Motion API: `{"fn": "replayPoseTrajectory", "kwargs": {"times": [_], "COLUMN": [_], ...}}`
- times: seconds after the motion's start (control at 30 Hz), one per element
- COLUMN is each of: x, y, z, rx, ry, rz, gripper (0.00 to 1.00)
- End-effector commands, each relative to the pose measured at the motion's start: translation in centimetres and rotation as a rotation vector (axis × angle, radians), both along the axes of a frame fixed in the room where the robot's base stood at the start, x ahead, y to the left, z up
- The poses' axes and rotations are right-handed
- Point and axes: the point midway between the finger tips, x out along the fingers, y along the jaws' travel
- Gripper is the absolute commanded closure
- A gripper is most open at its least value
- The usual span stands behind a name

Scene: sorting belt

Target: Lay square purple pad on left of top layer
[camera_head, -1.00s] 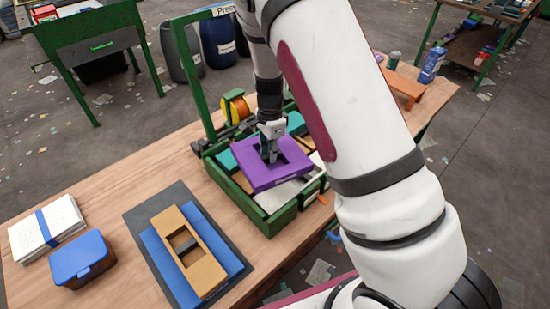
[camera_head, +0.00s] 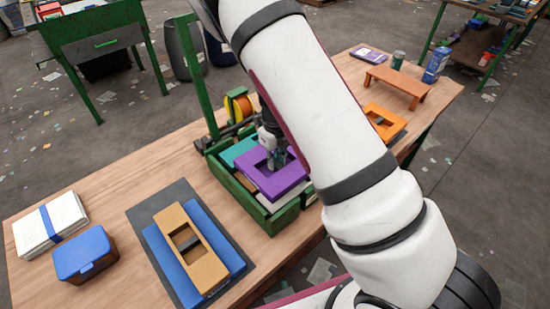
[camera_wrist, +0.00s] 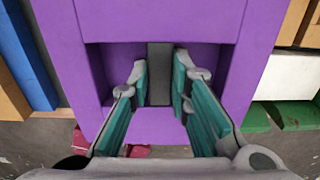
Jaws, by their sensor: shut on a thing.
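The square purple pad (camera_head: 262,182) has a square opening with a grey bar across it. My gripper (camera_head: 277,164) is shut on it, with the fingers inside the opening, one on either side of the bar. The wrist view shows the fingers (camera_wrist: 160,88) and the purple pad (camera_wrist: 157,124) close up. The pad is over the right part of the green crate (camera_head: 259,217). Teal pieces (camera_head: 236,150) show in the crate to its left and behind. The pad hides much of the crate's contents, and I cannot tell whether it touches them.
A tan block (camera_head: 203,262) on a blue pad (camera_head: 229,261) lies on a dark mat at the front. A blue-lidded box (camera_head: 86,255) and white stack (camera_head: 50,224) are at left. An orange holed pad (camera_head: 384,122) and orange stand (camera_head: 398,84) are at right. A green post (camera_head: 202,85) rises behind the crate.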

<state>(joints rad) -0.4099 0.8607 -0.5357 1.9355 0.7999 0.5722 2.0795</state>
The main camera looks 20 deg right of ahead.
Motion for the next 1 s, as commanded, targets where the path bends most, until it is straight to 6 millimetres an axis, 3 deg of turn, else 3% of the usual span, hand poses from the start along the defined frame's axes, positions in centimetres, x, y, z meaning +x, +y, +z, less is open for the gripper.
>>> {"fn": "replayPoseTrajectory", "kwargs": {"times": [0.57, 1.0], "x": [0.1, 0.1], "y": [0.0, 0.0], "z": [-0.1, -4.0], "rx": [0.000, -0.001], "ry": [0.000, 0.000], "rz": [0.003, 0.004], "gripper": [1.00, 1.00]}}
